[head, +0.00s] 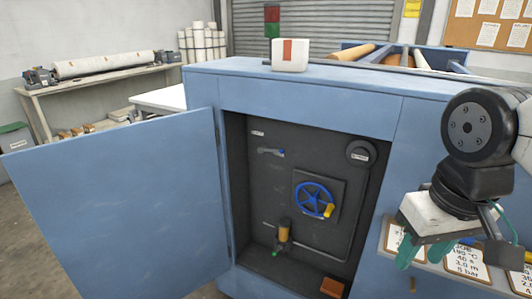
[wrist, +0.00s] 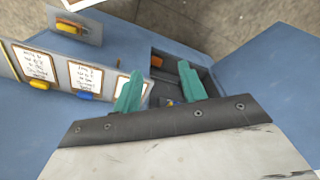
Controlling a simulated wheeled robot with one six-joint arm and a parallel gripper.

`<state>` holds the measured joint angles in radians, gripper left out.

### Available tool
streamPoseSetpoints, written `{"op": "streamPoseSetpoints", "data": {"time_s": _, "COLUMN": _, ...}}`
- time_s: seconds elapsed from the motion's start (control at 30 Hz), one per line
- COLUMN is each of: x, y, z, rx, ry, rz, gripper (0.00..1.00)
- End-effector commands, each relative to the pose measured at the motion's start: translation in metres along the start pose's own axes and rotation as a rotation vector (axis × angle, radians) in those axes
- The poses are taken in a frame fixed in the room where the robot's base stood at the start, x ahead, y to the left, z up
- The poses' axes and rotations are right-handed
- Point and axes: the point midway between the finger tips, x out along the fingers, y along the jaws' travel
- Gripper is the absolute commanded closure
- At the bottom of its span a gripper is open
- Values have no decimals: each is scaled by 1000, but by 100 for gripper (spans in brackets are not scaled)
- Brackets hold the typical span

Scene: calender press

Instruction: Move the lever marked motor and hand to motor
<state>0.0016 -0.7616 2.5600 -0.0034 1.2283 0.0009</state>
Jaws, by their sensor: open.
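An open cabinet (head: 300,170) in the blue machine shows a dark panel inside. A small grey lever (head: 270,152) lies about level at the panel's upper left; any motor and hand marking on it is too small to read. Below are a blue handwheel (head: 314,199) with a yellow knob and a yellow-bodied fitting (head: 283,232) with a green tip. My gripper (head: 424,252) is outside the cabinet, to its right, in front of the cards. Its teal fingers are apart and empty, and show in the wrist view (wrist: 160,90) with part of the cabinet beyond.
The blue door (head: 120,205) stands wide open to the left. A round dark knob (head: 360,152) is at the panel's upper right, and an orange block (head: 332,287) lies on the cabinet floor. Framed cards (head: 463,255) hang on the front at right. A white box (head: 290,55) sits on top.

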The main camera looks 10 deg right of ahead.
Motion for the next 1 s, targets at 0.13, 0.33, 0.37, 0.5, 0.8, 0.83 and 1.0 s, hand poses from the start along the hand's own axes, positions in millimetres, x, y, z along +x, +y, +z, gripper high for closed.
{"op": "streamPoseSetpoints", "data": {"time_s": 0.13, "x": 6, "y": -2, "z": -2, "rx": -8, "ry": -32, "rz": -1, "gripper": 100}}
{"op": "streamPoseSetpoints", "data": {"time_s": 0.33, "x": 32, "y": -5, "z": -11, "rx": -25, "ry": -169, "rz": -1, "gripper": 100}}
{"op": "streamPoseSetpoints", "data": {"time_s": 0.37, "x": 36, "y": -6, "z": -14, "rx": -28, "ry": -193, "rz": -1, "gripper": 100}}
{"op": "streamPoseSetpoints", "data": {"time_s": 0.5, "x": 61, "y": -10, "z": -35, "rx": -44, "ry": -249, "rz": -2, "gripper": 100}}
{"op": "streamPoseSetpoints", "data": {"time_s": 0.8, "x": 135, "y": -23, "z": -107, "rx": -137, "ry": -188, "rz": -15, "gripper": 100}}
{"op": "streamPoseSetpoints", "data": {"time_s": 0.83, "x": 144, "y": -25, "z": -115, "rx": -150, "ry": -173, "rz": -17, "gripper": 100}}
{"op": "streamPoseSetpoints", "data": {"time_s": 1.0, "x": 195, "y": -34, "z": -162, "rx": -229, "ry": -70, "rz": -21, "gripper": 100}}
